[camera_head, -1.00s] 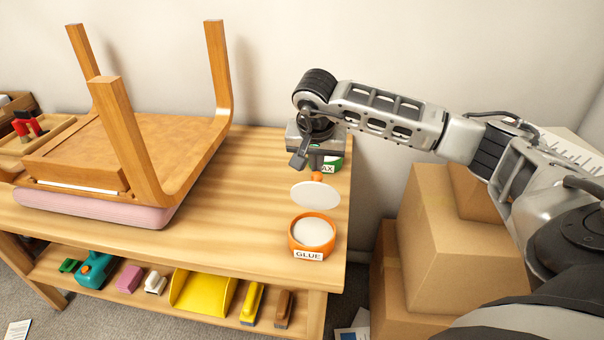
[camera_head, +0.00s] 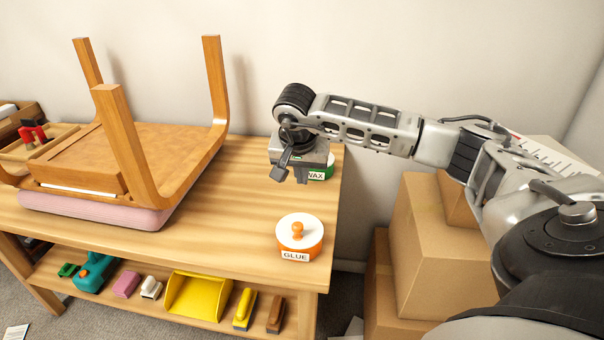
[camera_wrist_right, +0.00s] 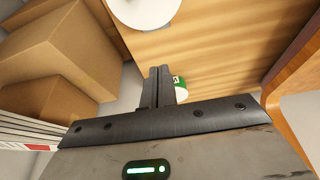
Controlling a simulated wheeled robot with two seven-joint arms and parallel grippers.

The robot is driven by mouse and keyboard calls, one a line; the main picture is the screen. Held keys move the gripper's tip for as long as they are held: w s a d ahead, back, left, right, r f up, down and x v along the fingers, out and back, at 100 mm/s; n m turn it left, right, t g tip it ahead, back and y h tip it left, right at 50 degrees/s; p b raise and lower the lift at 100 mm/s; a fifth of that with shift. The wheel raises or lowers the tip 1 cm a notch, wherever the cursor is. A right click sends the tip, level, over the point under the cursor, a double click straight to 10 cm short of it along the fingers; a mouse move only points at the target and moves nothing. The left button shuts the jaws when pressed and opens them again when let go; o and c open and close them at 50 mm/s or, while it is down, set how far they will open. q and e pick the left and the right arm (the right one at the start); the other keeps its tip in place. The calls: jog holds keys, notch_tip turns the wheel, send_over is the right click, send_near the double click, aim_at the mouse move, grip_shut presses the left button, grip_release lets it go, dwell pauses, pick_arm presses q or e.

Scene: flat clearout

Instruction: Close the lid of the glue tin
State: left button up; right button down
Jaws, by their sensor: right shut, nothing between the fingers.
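The glue tin (camera_head: 313,250) is orange with a GLUE label and stands near the right front of the wooden table. Its white lid (camera_head: 284,230) with an orange knob lies flat over the tin's top. In the right wrist view a white round surface, apparently this lid (camera_wrist_right: 145,10), is cut off by the top edge. My right gripper (camera_head: 302,180) is behind and above the glue tin, apart from it, pointing down. Its fingers (camera_wrist_right: 158,75) are shut together and empty. My left gripper is not in view.
A green wax tin (camera_head: 324,170) stands behind my right gripper, partly hidden. An upturned wooden chair (camera_head: 150,160) fills the table's left part. Cardboard boxes (camera_head: 440,250) are stacked right of the table. A lower shelf holds a yellow dustpan (camera_head: 198,295) and brushes.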

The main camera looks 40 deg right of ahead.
jog(key=shift+r, duration=0.1)
